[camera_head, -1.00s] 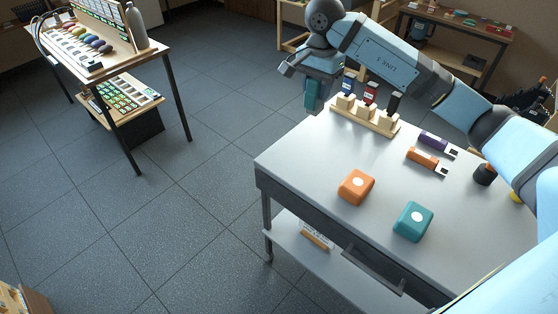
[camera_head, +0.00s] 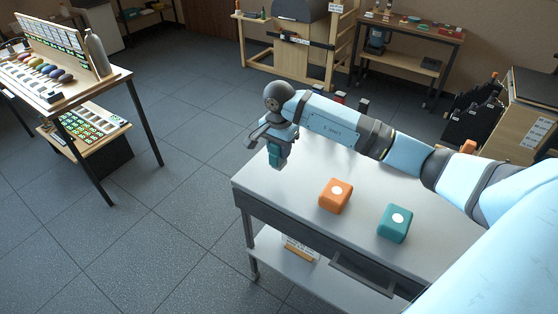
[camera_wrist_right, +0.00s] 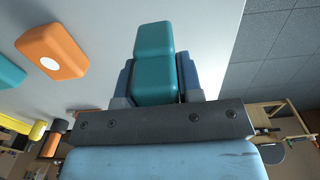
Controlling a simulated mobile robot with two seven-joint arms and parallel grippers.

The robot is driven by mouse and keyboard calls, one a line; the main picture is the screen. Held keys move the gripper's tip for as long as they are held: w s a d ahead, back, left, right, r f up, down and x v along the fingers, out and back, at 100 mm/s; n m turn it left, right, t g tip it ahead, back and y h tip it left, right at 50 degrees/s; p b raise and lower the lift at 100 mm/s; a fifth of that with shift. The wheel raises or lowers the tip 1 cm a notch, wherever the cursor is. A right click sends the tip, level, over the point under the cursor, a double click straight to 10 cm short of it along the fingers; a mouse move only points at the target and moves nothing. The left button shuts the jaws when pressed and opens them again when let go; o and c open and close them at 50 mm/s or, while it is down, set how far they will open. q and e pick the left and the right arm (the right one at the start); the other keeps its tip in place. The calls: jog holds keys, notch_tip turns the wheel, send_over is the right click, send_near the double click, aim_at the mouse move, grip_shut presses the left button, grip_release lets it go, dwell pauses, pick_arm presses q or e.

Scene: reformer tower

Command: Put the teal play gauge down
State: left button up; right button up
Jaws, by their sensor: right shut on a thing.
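My right gripper (camera_head: 276,146) is over the far left part of the grey table (camera_head: 262,184). It is shut on the teal play gauge (camera_head: 275,157), a block that points down from the jaws. In the right wrist view the teal play gauge (camera_wrist_right: 154,60) sits between the two dark fingers (camera_wrist_right: 157,85), with the grey tabletop (camera_wrist_right: 205,20) behind it. I cannot tell whether its lower end touches the table. My left gripper is not in view.
An orange block (camera_head: 335,196) and a teal block (camera_head: 394,224), each with a white dot, stand on the table to the right. My right arm hides the table's far side. The front left tabletop is clear. A bench with tools (camera_head: 62,97) stands at the left.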

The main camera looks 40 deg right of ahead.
aim_at(279, 161)
jog(key=shift+f, duration=2.35)
jog(key=shift+f, duration=0.15)
jog(key=o, duration=1)
jog(key=shift+o, duration=0.2)
